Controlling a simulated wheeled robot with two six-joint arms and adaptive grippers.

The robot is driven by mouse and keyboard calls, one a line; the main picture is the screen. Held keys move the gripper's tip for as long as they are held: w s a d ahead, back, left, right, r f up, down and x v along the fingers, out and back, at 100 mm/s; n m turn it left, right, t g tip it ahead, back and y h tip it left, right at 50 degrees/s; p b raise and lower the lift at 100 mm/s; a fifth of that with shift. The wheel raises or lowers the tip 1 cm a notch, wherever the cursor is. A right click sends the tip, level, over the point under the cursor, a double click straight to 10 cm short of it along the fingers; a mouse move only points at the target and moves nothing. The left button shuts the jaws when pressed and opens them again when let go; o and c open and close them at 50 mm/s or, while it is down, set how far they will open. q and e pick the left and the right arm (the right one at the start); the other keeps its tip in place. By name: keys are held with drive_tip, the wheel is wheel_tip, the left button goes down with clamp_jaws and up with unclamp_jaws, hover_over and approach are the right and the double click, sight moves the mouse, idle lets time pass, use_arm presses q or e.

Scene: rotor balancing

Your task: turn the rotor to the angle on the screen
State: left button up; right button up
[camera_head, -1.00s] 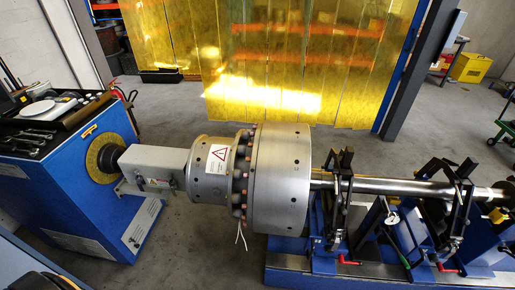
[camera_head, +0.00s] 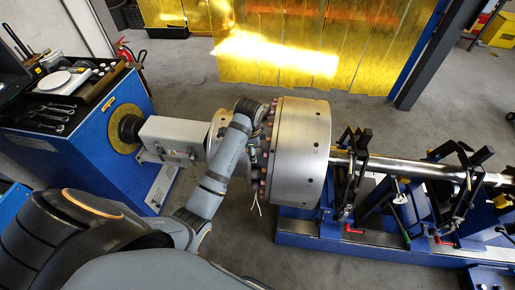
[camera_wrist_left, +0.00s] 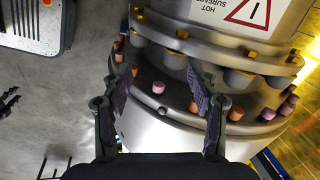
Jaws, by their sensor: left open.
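The rotor's large silver drum (camera_head: 301,150) sits in the middle of the head view, with a ring of reddish-tipped bolts on its left face. The bolts (camera_wrist_left: 158,87) also show in the left wrist view, beside a flange below a "hot surface" label (camera_wrist_left: 258,12). My left arm reaches in from the lower left to the bolt ring. My left gripper (camera_wrist_left: 163,90) is open, its fingers on either side of some bolts, with nothing clamped between them. Whether the fingers touch the drum I cannot tell. My right gripper is out of view. No angle reading is legible.
The shaft (camera_head: 405,168) runs right from the drum over a blue stand (camera_head: 320,235) with black clamps. A blue cabinet (camera_head: 90,150) at left carries tools and a white dish (camera_head: 63,80). A yellow curtain (camera_head: 280,50) hangs behind, with open floor before it.

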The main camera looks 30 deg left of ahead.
sight(258, 150)
use_arm(q)
wheel_tip(258, 150, up, 4)
drive_tip(key=w+m, duration=0.2)
drive_tip(key=x, duration=0.3)
drive_tip(key=p+x, duration=0.1)
drive_tip(key=x, duration=0.6)
drive_tip(key=shift+w+d+f, duration=0.2)
drive_tip(key=shift+d+f, duration=0.05)
drive_tip(key=shift+f, duration=0.05)
clamp_jaws()
